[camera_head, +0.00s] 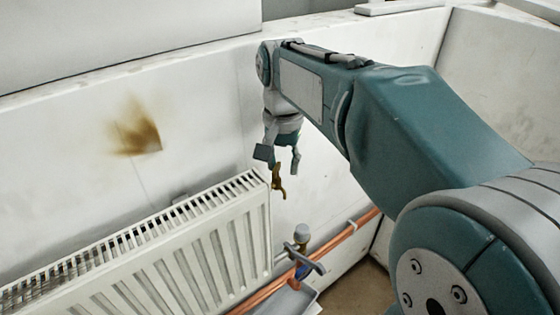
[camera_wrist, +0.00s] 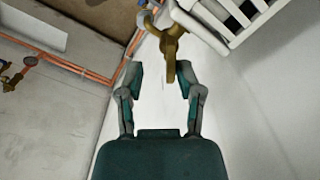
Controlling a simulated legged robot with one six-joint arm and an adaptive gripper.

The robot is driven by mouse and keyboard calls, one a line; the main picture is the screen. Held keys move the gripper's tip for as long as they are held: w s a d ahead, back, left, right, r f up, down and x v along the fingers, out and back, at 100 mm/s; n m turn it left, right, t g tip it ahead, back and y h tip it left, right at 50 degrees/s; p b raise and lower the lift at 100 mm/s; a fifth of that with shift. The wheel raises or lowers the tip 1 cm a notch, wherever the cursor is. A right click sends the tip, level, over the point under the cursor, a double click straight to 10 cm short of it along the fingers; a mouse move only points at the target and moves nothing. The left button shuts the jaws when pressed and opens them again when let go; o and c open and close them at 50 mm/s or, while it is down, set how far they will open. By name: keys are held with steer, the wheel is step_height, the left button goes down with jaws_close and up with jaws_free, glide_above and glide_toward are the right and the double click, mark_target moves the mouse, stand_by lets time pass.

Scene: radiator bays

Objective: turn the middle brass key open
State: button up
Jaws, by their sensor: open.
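A brass key (camera_head: 279,186) shows just below my gripper (camera_head: 280,159) in the head view, at the right end of the radiator. In the wrist view the key (camera_wrist: 171,45) is a curved, forked brass piece ahead of my gripper (camera_wrist: 158,80). Its lower tip reaches between the two spread fingertips, closer to the right one, with bare gaps on both sides. My gripper is open and does not hold it. I cannot tell from these views whether this is the middle key.
A white radiator (camera_head: 150,255) stands close left of the key. Below are a valve with a pale cap (camera_head: 302,232) and copper pipes (camera_head: 345,233). The wrist view shows a brass fitting (camera_wrist: 12,80) far left. The wall has a brown stain (camera_head: 135,130).

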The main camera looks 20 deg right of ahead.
steer(key=shift+r, duration=0.1)
steer(key=c, duration=0.5)
steer(key=shift+w+a, duration=0.1)
steer(key=shift+a, duration=0.55)
jaws_close()
steer(key=shift+d+n, duration=0.1)
steer(key=shift+n, duration=0.2)
steer(key=n, duration=0.5)
steer(key=shift+s+a, duration=0.2)
steer(key=o, duration=0.6)
jaws_free()
steer(key=shift+w, duration=0.1)
